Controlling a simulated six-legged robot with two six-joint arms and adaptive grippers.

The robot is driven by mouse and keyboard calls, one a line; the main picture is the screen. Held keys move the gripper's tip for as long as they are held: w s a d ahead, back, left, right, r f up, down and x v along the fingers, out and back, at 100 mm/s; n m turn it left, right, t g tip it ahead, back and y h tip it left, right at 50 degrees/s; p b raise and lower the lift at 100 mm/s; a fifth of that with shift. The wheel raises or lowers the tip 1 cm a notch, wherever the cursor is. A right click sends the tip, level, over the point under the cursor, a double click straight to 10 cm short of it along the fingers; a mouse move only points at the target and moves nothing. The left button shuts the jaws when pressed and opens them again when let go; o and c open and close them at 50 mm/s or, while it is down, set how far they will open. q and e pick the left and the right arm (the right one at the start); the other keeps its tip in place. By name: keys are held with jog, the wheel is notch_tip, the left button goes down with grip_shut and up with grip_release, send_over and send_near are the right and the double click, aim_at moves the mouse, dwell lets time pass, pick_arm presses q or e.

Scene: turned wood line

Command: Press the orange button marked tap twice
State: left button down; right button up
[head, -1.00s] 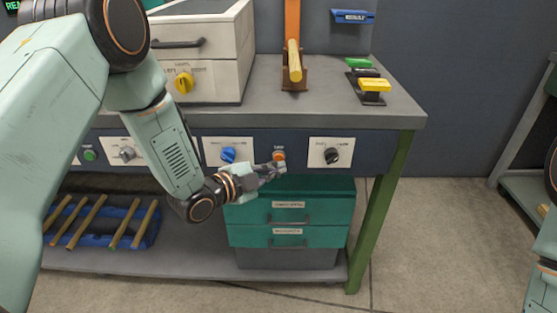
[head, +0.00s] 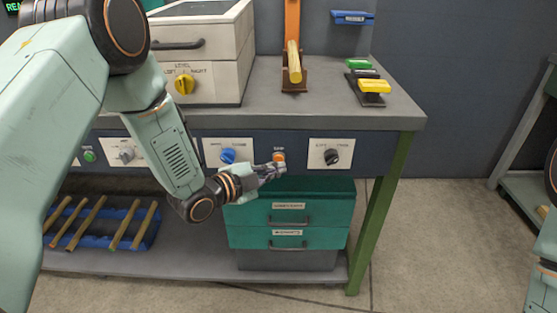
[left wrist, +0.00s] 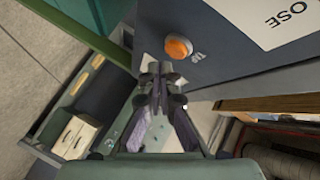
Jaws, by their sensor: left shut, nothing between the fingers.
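The orange button (head: 279,156) sits on the dark front panel of the workbench, between the blue knob and the black knob. My right gripper is not in view.
A blue knob (head: 228,155) and a black knob (head: 332,156) flank the button. Teal drawers (head: 290,206) stand under the panel. A white box with a yellow knob (head: 184,84) and a yellow-handled lever (head: 294,62) are on the bench top.

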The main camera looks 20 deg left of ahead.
pick_arm(q)
jog(key=shift+w, duration=0.15)
dwell(0.4)
jog(key=shift+w+a, duration=0.15)
jog(key=shift+w, duration=0.15)
jog(key=shift+w+a, duration=0.1)
jog(key=shift+w, duration=0.25)
dwell(0.7)
jog(key=shift+s, duration=0.1)
jog(key=shift+s+d+p, duration=0.25)
jog(key=shift+s+p, duration=0.05)
jog(key=shift+s, duration=0.4)
jog(key=shift+s+d+p, duration=0.25)
jog(key=shift+s, duration=0.55)
jog(key=shift+s+d+p, duration=0.2)
jog(key=shift+s, duration=0.6)
jog(key=shift+s+d+p, duration=0.25)
jog(key=shift+s, duration=0.55)
